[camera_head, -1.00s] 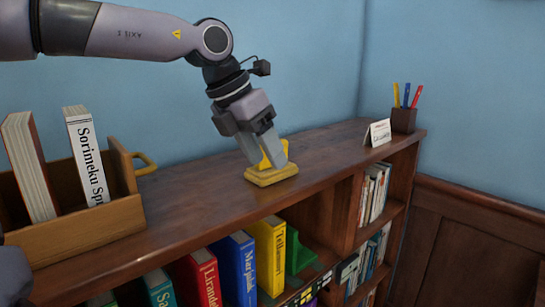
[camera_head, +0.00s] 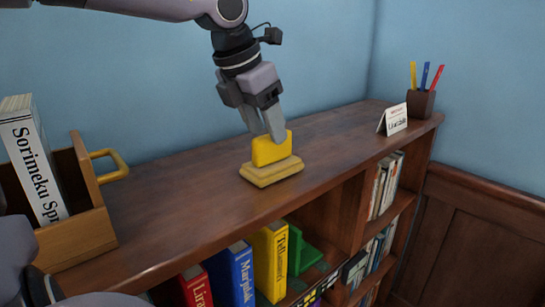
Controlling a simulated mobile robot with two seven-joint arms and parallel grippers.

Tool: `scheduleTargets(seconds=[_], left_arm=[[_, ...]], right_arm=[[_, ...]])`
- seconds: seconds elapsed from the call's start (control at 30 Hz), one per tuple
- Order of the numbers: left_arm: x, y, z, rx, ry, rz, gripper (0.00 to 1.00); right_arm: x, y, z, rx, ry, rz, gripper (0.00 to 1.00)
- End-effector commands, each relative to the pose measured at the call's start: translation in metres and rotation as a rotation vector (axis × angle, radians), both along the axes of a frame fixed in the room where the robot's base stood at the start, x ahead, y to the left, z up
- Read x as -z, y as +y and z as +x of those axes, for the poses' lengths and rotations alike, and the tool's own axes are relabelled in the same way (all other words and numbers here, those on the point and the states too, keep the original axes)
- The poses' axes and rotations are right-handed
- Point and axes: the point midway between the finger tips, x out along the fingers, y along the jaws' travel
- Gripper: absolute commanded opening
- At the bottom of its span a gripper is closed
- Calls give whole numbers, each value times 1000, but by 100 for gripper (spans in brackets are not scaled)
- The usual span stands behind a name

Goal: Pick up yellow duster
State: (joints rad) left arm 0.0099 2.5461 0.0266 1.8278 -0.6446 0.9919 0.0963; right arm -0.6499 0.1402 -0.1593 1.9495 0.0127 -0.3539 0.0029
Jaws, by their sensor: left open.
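The yellow duster (camera_head: 272,172) has a flat pale yellow base and an upright brighter yellow handle block. It rests on the top board of the wood bookcase (camera_head: 190,205), near the middle. My left gripper (camera_head: 264,132) points down just above and behind the handle. Its fingers are apart with nothing between them. One fingertip overlaps the top of the handle in the picture; I cannot tell whether they touch. My right gripper is not in view.
A wooden crate (camera_head: 75,240) with a yellow handle holds a book at the left. A small white card (camera_head: 396,120) and a pen cup (camera_head: 420,103) stand at the far right end. The top around the duster is clear.

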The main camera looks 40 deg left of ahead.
Motion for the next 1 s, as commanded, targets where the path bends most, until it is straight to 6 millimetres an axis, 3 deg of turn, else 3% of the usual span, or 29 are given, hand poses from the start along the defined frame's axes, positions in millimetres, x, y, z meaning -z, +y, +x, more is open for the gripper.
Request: scheduleTargets(seconds=[0.3, 0.6, 0.63, 0.8, 1.0], left_arm=[[38, -2, 16, 0, 4, -1, 55], [44, -2, 19, 0, 0, -1, 55], [44, -2, 19, 1, 0, -2, 52], [44, -2, 19, 1, 0, -2, 0], [43, -2, 19, 2, -1, -2, 0]], right_arm=[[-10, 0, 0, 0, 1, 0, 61], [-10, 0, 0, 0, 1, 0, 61], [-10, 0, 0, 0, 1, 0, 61], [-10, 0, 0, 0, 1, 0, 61], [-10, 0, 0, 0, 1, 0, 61]])
